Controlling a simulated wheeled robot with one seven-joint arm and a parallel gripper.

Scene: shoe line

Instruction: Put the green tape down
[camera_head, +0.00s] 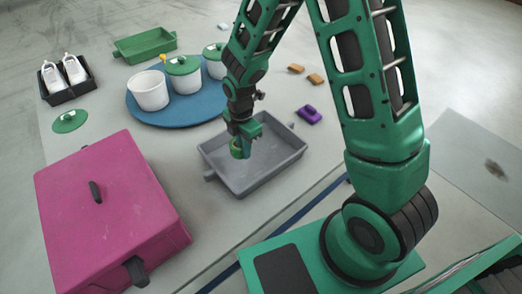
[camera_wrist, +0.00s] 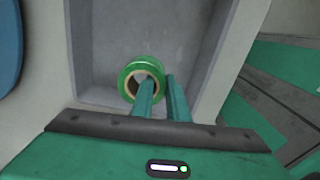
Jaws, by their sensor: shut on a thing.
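The green tape (camera_wrist: 128,72) is a green roll with a tan core. My gripper (camera_wrist: 160,82) is shut on it, with one finger in the core and the other outside the ring at its right. In the head view, the tape (camera_head: 237,151) hangs at the tip of my gripper (camera_head: 244,145), over the left part of a grey tray (camera_head: 287,167). In the wrist view, the grey tray (camera_wrist: 85,50) lies behind the tape, and its visible floor is empty. I cannot tell how high the tape is above the tray floor.
A pink box (camera_head: 120,215) with a dark handle stands at the front left. A blue round mat (camera_head: 200,118) bears white pots, some with green lids. A purple block (camera_head: 310,114) and two orange blocks (camera_head: 314,79) lie beyond the tray. A black shoe holder (camera_head: 72,92) and green tray (camera_head: 146,46) are further back.

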